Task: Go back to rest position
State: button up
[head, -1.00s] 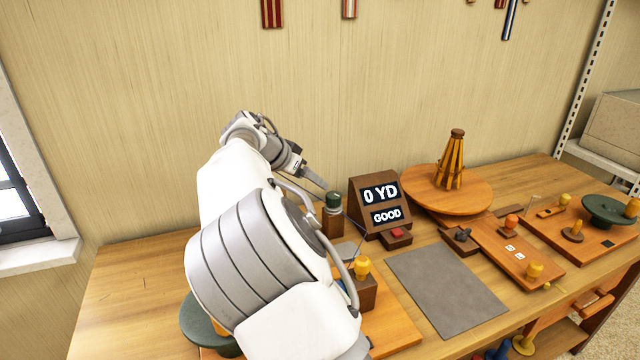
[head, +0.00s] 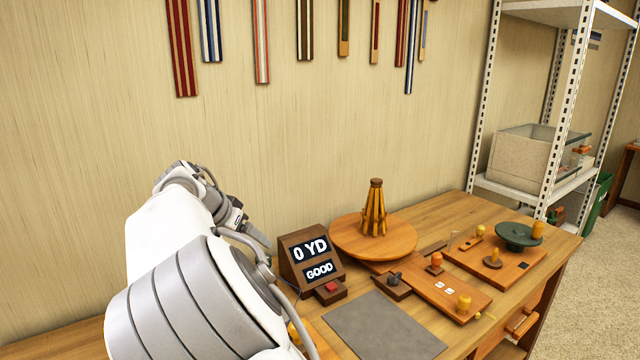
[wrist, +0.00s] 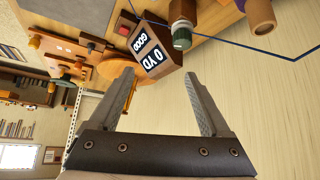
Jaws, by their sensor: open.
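My gripper (wrist: 160,105) is open and empty in the wrist view, its two fingers wide apart. Beyond the fingertips stands the wooden display box (wrist: 148,52), seen tilted in that view. In the head view the same display box (head: 311,262) reads "0 YD" and "GOOD". My white arm fills the lower left of the head view, folded up over the bench, and my fingertips are hard to make out there, just left of the display box.
The wooden bench (head: 460,218) carries a round turntable (head: 345,240) with a yellow cone stand (head: 375,208), a grey mat (head: 385,328) and boards with knobs. A green-capped post (wrist: 182,38) stands near the display box. A metal shelf (head: 570,100) stands at right. Striped straps hang on the wall.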

jog(key=s+d+r+g+y, duration=0.2)
jog(key=s+d, duration=0.3)
jog(key=d, duration=0.7)
jog(key=s+d+r+g+y, duration=0.1)
jog(key=s+d+r, duration=0.3)
jog(key=d, duration=0.8)
jog(key=s+d+f+n, duration=0.1)
jog(key=s+d+n, duration=0.15)
jog(key=s, duration=0.55)
jog(key=s+d+f+n+t, duration=0.15)
jog(key=s+d, duration=0.25)
jog(key=s, duration=0.5)
jog(key=s+d+f+n, duration=0.1)
jog(key=s+d+f, duration=0.15)
jog(key=s, duration=0.55)
notch_tip(320, 180, up, 13)
jog(key=p, duration=1.2)
jog(key=shift+w+a, duration=0.1)
jog(key=shift+a, duration=0.05)
